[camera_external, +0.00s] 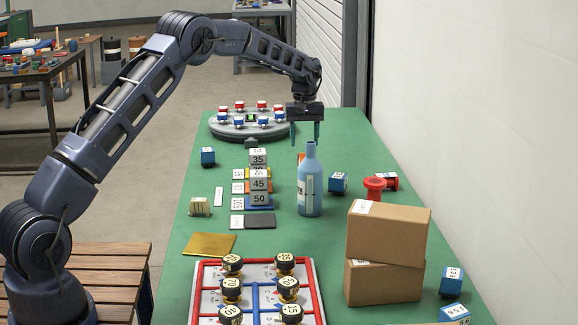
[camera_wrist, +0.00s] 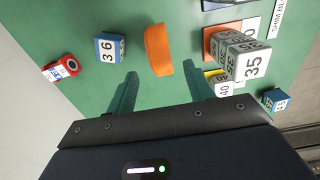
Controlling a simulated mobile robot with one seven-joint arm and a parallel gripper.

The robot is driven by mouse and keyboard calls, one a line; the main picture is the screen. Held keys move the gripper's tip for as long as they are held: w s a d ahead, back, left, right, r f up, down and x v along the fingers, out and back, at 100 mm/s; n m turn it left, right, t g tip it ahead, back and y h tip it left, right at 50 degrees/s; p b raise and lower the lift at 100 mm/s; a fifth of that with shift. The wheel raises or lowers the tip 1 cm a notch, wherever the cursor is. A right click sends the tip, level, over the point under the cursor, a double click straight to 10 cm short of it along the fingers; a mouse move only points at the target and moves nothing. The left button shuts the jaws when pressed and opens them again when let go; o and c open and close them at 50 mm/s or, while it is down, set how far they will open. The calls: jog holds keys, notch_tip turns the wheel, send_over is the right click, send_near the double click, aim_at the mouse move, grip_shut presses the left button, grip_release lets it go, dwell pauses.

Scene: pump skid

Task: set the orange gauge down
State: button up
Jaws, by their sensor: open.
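The orange gauge seems to be the curved orange piece (camera_wrist: 158,50) in the wrist view, on the green table just beyond my fingertips. It looks apart from both fingers. In the external view only an orange sliver (camera_external: 300,157) shows, mostly hidden behind the blue bottle. My gripper (camera_external: 305,136) points down above the far part of the table, beside the round turntable. It is open, and the wrist view shows nothing between its fingers (camera_wrist: 162,76).
The blue bottle (camera_external: 310,190) stands nearer the external camera. Grey numbered blocks (camera_wrist: 240,58) are stacked to one side. A blue cube (camera_wrist: 109,47) and a red part (camera_wrist: 62,68) lie to the other. The turntable (camera_external: 228,130) holds several red and blue knobs. Cardboard boxes (camera_external: 387,232) stand in front.

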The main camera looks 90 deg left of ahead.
jog(key=shift+r, duration=1.7)
